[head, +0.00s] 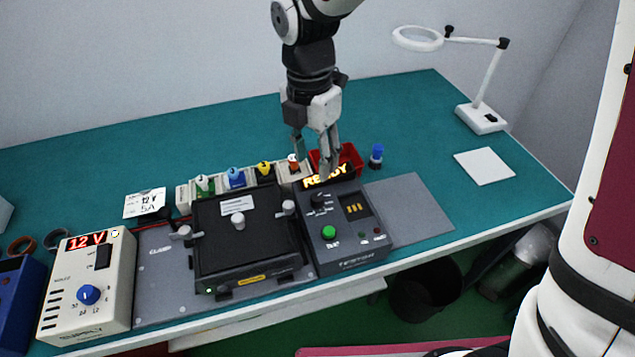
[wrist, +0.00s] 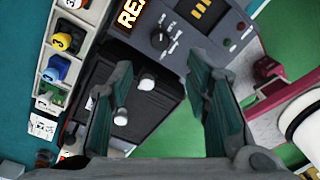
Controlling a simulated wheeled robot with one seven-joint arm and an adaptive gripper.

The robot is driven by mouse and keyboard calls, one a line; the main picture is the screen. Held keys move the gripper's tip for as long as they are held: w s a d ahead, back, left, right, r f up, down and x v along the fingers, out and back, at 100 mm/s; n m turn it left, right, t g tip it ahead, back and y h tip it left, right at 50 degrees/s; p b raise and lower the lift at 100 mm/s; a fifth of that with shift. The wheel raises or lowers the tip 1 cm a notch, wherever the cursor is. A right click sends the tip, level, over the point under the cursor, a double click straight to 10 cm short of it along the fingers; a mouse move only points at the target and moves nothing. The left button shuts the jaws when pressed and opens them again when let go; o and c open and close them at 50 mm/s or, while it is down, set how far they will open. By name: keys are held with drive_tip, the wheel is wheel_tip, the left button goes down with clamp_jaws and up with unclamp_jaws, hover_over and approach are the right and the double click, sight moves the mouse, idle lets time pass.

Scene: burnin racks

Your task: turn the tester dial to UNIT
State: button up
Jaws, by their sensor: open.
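The tester (head: 350,262) is a dark grey box at the front middle of the bench, with a lit "READY" sign behind it, a green button (head: 329,232) and a small display showing orange bars. Its black dial (head: 319,200) sits on the upper left of the panel. In the wrist view the dial (wrist: 160,40) is near the top, beyond the fingertips, and its markings are too small to read. My gripper (head: 312,150) is open and empty, above and behind the tester; in the wrist view its fingers (wrist: 155,85) are spread wide. It touches nothing that I can see.
A black fixture (head: 245,262) with white knobs stands left of the tester. Several coloured plugs (head: 235,177) and a red bin (head: 352,160) sit behind. The supply (head: 88,285) reads 12 V at far left. A grey plate (head: 412,208) lies clear on the right.

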sight(316, 197)
drive_tip(key=f, duration=1)
drive_tip(key=shift+s+d+f, duration=0.15)
drive_tip(key=shift+d+f, duration=0.05)
drive_tip(key=shift+f, duration=0.05)
drive_tip(key=shift+c, duration=0.5)
clamp_jaws()
